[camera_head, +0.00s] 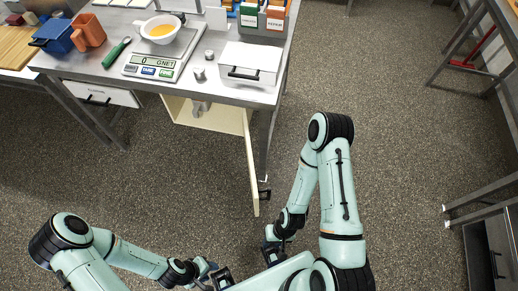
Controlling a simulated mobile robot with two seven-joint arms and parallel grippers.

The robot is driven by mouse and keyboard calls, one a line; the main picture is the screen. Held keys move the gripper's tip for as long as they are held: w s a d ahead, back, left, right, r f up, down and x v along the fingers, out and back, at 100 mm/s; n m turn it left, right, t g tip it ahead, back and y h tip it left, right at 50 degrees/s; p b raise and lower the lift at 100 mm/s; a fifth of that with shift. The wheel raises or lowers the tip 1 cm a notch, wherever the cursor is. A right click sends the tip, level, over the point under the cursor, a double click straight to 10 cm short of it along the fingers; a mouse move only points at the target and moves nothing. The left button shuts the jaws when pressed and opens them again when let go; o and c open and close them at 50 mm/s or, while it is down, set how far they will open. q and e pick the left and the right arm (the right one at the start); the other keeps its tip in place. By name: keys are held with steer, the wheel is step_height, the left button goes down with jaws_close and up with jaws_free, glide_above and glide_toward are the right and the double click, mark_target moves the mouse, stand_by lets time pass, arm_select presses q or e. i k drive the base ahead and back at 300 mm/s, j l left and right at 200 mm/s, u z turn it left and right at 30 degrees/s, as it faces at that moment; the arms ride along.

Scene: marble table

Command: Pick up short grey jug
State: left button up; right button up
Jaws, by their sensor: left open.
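I cannot make out a short grey jug in the head view. A brown-orange mug-like vessel (89,32) and a blue container (57,36) stand at the table's left side. A white bowl (160,29) with yellow contents sits on the scale. My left gripper (222,277) is low in the picture, open, over the floor and away from the table. My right gripper (271,252) is just right of it, also off the table; its fingers are too small and partly hidden to judge.
The steel table (222,92) carries a scale (153,66), a green-handled tool (117,53), small grey weights (199,73) and a white box (250,64). A cabinet door (252,165) hangs open below. Another metal table frame (482,196) stands at right. Floor between is clear.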

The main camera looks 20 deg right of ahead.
mark_target(203, 106)
steer(key=l+u, duration=0.25)
steer(key=l, duration=1)
steer(key=k+j, duration=0.2)
steer(key=k, duration=0.3)
